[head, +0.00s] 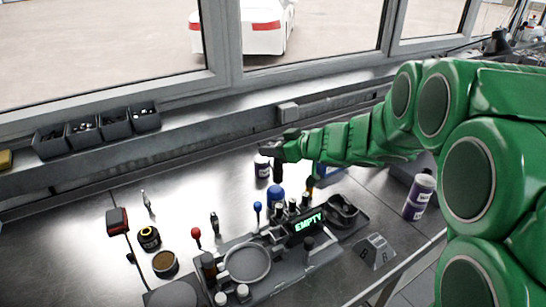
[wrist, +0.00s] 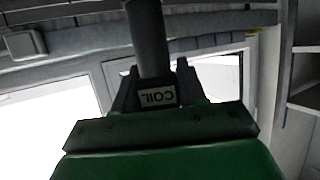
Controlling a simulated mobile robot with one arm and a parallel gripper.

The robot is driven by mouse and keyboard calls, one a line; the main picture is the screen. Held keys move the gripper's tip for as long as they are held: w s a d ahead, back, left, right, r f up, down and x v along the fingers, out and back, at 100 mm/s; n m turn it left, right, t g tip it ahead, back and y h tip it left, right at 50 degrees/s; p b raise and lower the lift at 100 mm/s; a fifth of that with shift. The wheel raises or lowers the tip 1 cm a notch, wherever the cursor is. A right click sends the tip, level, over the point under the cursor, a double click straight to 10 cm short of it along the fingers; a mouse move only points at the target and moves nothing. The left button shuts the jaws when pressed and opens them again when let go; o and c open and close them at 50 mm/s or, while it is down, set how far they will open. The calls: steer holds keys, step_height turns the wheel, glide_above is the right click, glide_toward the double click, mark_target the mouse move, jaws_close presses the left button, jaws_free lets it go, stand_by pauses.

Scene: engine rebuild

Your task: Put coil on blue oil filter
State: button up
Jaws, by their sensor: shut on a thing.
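My gripper (head: 285,148) is shut on the coil, a dark cylinder (wrist: 152,45) with a white label reading COIL (wrist: 157,97) in the wrist view. In the head view the gripper is over the back middle of the workbench. A dark piece, seemingly the coil (head: 277,172), hangs below its fingers. A blue rounded thing (head: 275,194), which may be the blue oil filter, stands just below the gripper in the picture. Another blue thing (head: 328,176) is partly hidden under my green arm, so I cannot tell for sure which is the filter.
A dark console with a lit EMPTY sign (head: 308,222) fills the front middle. Small bins (head: 85,131) sit on the back ledge.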

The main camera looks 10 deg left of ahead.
steer(key=shift+w+f, duration=0.1)
steer(key=shift+f, duration=1.55)
steer(key=shift+f, duration=0.1)
steer(key=o, duration=1.1)
steer(key=shift+d+r, duration=0.4)
steer(key=shift+d, duration=0.05)
steer(key=shift+s+v, duration=0.2)
steer(key=shift+v, duration=5.25)
steer(key=shift+f, duration=0.15)
